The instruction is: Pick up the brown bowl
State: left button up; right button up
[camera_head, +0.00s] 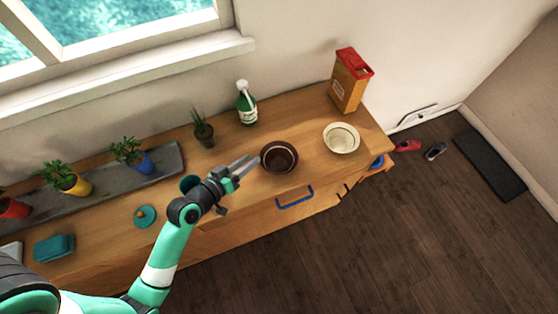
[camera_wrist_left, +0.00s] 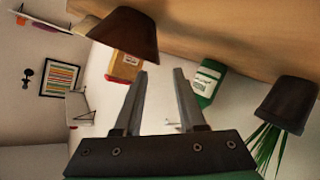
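The brown bowl (camera_head: 279,158) stands upright near the front edge of the wooden counter (camera_head: 236,195), right of its middle. My left gripper (camera_head: 251,162) is at the bowl's left side. Its two fingers are spread and empty in the left wrist view (camera_wrist_left: 160,72); the bowl is not between them. I cannot tell whether a fingertip touches the bowl. My right gripper is in neither view.
A cream bowl (camera_head: 341,139) and a red-topped yellow box (camera_head: 351,80) stand to the right. A green bottle (camera_head: 246,104) and a potted plant (camera_head: 203,130) stand behind my gripper. The counter between the two bowls is clear.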

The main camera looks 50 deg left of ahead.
aim_at(277, 158)
pick_arm(q)
jog(key=x, duration=0.2)
jog(key=b+x, duration=0.1)
jog(key=x, duration=0.2)
jog(key=shift+w+d+r, duration=0.1)
jog(key=shift+w+d, duration=0.1)
jog(key=shift+w, duration=0.05)
grip_shut()
dwell(1.2)
